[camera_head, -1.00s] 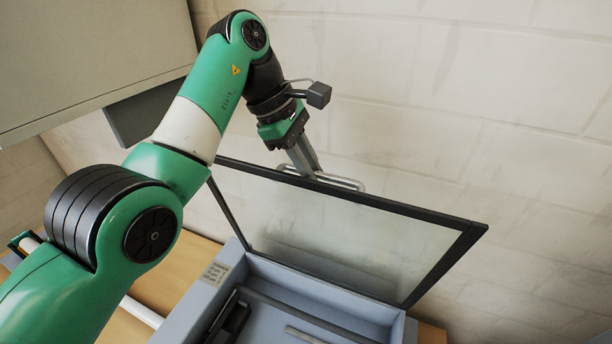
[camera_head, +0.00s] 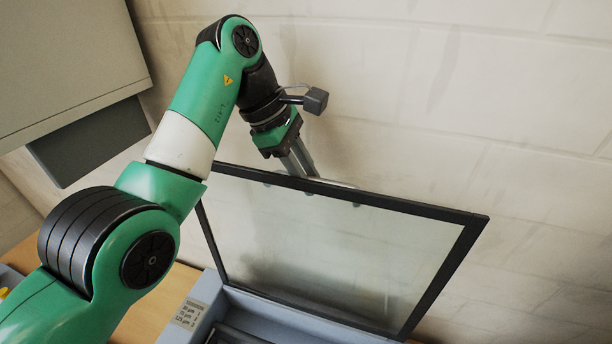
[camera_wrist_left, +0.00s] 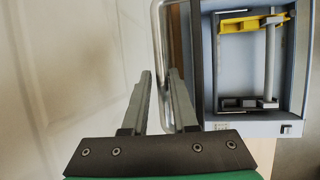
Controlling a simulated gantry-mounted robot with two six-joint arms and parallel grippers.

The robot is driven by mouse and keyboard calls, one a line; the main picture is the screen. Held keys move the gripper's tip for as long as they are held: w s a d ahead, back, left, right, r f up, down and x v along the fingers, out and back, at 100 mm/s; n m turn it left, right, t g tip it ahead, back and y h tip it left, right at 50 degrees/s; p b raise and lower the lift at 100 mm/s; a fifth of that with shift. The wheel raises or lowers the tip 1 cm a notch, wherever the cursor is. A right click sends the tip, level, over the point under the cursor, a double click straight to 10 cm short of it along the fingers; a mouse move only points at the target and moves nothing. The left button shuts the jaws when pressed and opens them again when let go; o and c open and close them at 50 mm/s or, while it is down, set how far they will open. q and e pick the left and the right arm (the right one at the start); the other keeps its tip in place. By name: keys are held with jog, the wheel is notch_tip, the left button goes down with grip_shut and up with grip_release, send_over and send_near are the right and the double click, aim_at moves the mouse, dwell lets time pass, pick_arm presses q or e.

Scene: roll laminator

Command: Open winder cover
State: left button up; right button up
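The winder cover (camera_head: 330,245) is a clear panel in a black frame, raised steeply above the grey-blue housing (camera_head: 265,310) in the head view. Its bar handle (camera_head: 335,184) is on the far side, by the top edge, partly hidden by the frame. My left gripper (camera_head: 306,174) is behind that top edge, at the handle. In the left wrist view, its two grey fingers (camera_wrist_left: 161,75) stand apart with a gap between them. The metal handle (camera_wrist_left: 155,30) runs down into this gap, close to the right finger; firm contact cannot be told. My right gripper is not in view.
The pale wall (camera_head: 480,90) stands close behind the raised cover. A grey cabinet (camera_head: 65,65) hangs at the upper left. In the left wrist view, the housing's inside shows a roller (camera_wrist_left: 270,60) and a yellow part (camera_wrist_left: 240,25).

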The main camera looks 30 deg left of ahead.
pick_arm(q)
jog(key=o, duration=0.4)
jog(key=shift+w+a, duration=0.1)
jog(key=shift+w, duration=0.1)
jog(key=shift+r, duration=0.15)
jog(key=p+v, duration=0.5)
jog(key=v, duration=0.6)
jog(key=shift+r, duration=0.15)
jog(key=shift+a, duration=0.15)
